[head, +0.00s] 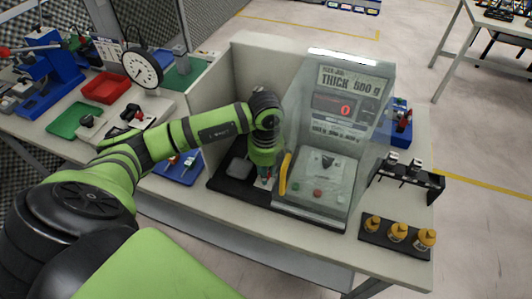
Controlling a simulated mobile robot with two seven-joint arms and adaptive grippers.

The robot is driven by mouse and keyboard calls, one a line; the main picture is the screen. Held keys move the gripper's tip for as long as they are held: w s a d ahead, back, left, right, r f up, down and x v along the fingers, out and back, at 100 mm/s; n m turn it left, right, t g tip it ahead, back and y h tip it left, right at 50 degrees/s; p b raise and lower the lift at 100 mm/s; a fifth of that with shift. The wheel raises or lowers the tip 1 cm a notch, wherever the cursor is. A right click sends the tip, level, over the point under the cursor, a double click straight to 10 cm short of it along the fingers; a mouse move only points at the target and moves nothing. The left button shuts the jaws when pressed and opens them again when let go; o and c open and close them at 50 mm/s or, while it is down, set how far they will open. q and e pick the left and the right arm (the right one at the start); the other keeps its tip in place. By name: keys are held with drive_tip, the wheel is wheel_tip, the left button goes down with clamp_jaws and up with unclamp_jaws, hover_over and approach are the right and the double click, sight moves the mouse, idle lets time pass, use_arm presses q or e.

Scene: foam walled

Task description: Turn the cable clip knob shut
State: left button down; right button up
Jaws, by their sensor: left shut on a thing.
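My left gripper (264,182) points down over a black base plate (231,187), inside the pale walled enclosure (212,98). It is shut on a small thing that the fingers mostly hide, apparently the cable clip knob. Small reddish and teal bits show at the fingertips. I cannot make out the knob's shape or how far it is turned. A yellow handle (285,173) stands upright just right of the gripper; I cannot tell if they touch. My right gripper is not in view.
A clear cover (300,120) and a grey panel with buttons (318,185) stand close on the right, under a display (345,106). A round dial (142,67) and red tray (105,87) are left.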

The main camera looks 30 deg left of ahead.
use_arm(q)
drive_tip(key=shift+w+a+m+b, duration=0.1)
drive_tip(key=shift+a+m+b, duration=0.1)
drive_tip(key=shift+m+b, duration=1.25)
drive_tip(key=shift+r+m, duration=0.1)
drive_tip(key=shift+m, duration=0.25)
drive_tip(key=c, duration=1.1)
unclamp_jaws()
drive_tip(key=shift+o, duration=0.4)
